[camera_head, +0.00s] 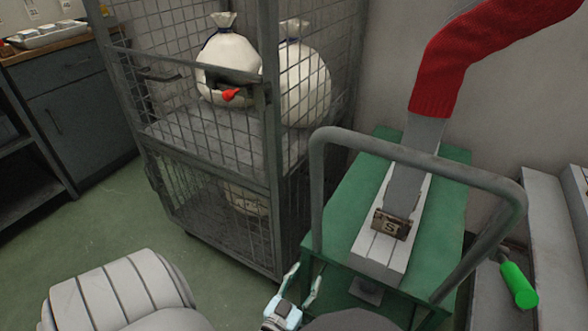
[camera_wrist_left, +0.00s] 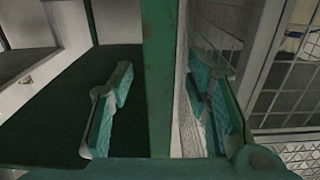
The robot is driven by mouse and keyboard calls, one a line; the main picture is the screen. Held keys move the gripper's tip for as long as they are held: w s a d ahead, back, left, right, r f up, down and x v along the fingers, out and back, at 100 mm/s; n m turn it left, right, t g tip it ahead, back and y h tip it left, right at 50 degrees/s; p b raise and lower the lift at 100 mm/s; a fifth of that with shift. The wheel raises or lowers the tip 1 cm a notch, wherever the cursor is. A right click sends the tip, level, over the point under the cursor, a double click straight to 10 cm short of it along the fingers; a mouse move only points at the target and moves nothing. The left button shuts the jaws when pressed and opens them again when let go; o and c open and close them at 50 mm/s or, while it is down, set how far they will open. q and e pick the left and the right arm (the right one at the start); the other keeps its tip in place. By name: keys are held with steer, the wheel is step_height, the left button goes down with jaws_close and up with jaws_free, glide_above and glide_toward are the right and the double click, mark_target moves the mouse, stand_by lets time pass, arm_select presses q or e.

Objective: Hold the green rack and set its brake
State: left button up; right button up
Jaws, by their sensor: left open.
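The green rack (camera_head: 345,215) stands at the right of the head view, with a grey tubular handle (camera_head: 420,160) over it. A grey sock board (camera_head: 408,175) stands in a pale block on its top, with a red sock (camera_head: 445,75) on the board. A lever with a bright green grip (camera_head: 518,285) sticks out at the rack's right side; I cannot tell whether it is the brake. My left gripper (camera_head: 304,276) is open at the rack's near left corner. In the left wrist view a green upright post (camera_wrist_left: 160,80) shows between its fingers, with no clear grip. My right gripper is not in view.
A wire cage trolley (camera_head: 272,190) with white sacks (camera_head: 305,85) stands close to the rack's left. A dark cabinet (camera_head: 80,95) is at the far left. Pale steps or ledges (camera_head: 555,235) lie right of the rack. Green floor is open at the left.

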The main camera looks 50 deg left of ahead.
arm_select(q)
steer(key=shift+w, duration=0.2)
jaws_close()
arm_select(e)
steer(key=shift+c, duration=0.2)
